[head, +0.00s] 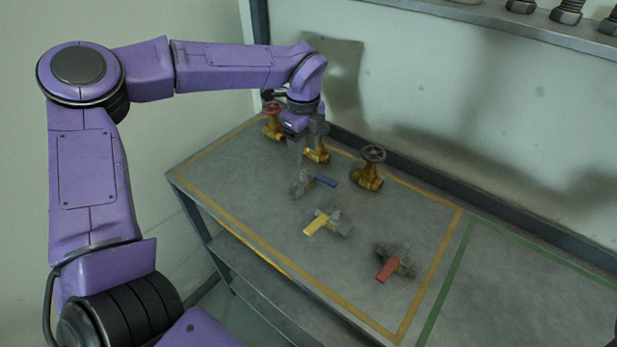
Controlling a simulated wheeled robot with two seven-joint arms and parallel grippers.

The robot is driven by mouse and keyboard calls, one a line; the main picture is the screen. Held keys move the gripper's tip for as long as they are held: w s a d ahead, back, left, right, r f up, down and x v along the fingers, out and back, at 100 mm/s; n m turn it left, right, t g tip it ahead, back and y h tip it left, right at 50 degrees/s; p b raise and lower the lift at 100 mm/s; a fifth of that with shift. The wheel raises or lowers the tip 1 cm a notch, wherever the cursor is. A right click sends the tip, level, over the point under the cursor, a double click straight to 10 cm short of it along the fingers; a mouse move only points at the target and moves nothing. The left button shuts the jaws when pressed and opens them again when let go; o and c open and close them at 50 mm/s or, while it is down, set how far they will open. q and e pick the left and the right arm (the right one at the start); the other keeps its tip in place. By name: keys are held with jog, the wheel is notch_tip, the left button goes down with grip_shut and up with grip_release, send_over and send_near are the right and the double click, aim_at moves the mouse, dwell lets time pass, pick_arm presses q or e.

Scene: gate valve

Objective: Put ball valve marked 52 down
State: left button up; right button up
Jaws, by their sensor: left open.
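My left gripper (301,168) points down over the left part of the table and is open, with its fingers at the grey ball valve with a blue handle (322,180). That valve appears to rest on the tabletop; the fingers partly hide it, and I cannot tell whether they touch it. A grey ball valve with a yellow handle (317,224) and one with a red handle (390,266) lie nearer the front. No marking is legible, so I cannot tell which valve is 52. My right gripper is not in view.
Brass gate valves stand along the back: one with a red wheel (272,124), one partly behind my gripper (317,152), one with a dark wheel (368,176). The table (250,205) has a yellow outline and, at right, a clear green-outlined area (520,290). A shelf (530,29) holds bolts.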

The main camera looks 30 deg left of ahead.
aim_at(305, 166)
pick_arm(q)
notch_tip(305, 166, down, 6)
jog(key=p, duration=0.3)
jog(key=shift+f, duration=0.4)
grip_shut()
jog(key=shift+w+r, duration=0.1)
dwell(0.8)
